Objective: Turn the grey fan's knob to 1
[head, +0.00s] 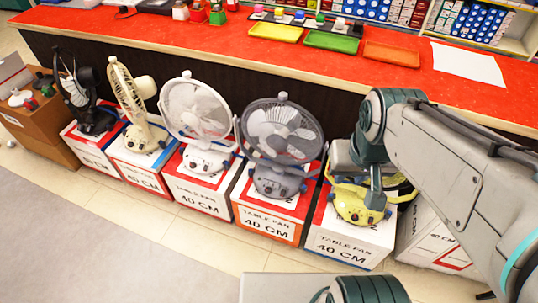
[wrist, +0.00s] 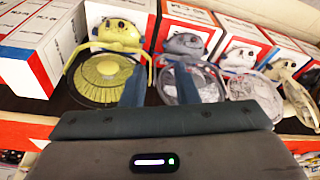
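The grey fan (head: 282,128) stands upright on its box, between a white fan and a yellow fan. Its base (head: 275,183) faces me with small dark controls; the knob's setting is too small to read. My gripper (head: 374,200) is in front of the yellow fan, to the right of the grey fan, and hides much of the yellow one. In the wrist view my gripper (wrist: 187,82) has its two fingers wide apart with nothing held.
The yellow fan (head: 352,207), white fan (head: 198,110), cream fan (head: 132,95) and black fan (head: 85,95) stand on boxes in the same row. A red counter (head: 220,38) with trays runs behind them. The floor (head: 110,235) in front is clear.

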